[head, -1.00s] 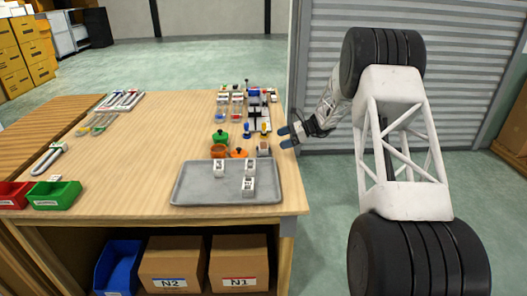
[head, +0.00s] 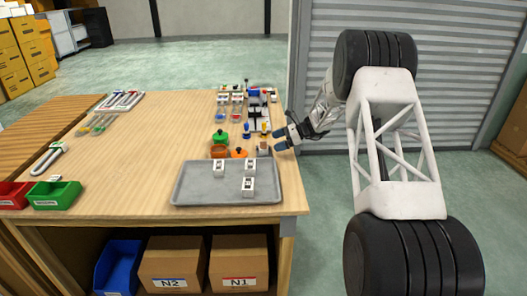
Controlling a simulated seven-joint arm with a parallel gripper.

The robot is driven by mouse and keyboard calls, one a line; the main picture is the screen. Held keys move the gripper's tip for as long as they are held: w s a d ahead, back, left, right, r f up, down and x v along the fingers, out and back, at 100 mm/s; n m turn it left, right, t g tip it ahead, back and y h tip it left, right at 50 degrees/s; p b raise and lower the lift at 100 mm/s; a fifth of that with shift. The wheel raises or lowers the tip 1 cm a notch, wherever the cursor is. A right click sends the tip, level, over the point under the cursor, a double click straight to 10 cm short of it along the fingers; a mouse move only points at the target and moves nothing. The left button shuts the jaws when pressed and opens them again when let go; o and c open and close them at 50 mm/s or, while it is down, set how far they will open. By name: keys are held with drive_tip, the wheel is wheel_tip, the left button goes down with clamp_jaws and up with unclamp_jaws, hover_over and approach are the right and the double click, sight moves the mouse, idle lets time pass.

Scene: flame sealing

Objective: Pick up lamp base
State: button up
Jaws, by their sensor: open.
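My gripper (head: 279,139) is open and empty at the table's right edge. Its dark fingertips point left. Just left of it and slightly lower stands a small brownish container (head: 263,148), apart from the fingers. Left of that are an orange piece with a dark knob (head: 238,153), an orange-brown pot (head: 218,151) and a green pot (head: 221,138). I cannot tell for sure which of these is the lamp base; they are small in view.
A grey tray (head: 215,197) with several white blocks lies in front. A rack with coloured bottles (head: 236,105) stands behind. Small blue and yellow items (head: 264,128) stand near the gripper. Red (head: 13,195) and green bins (head: 56,195) are at left. The table's middle (head: 150,140) is clear.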

sight(266, 145)
drive_tip(key=shift+x, duration=2.6)
drive_tip(key=c, duration=1)
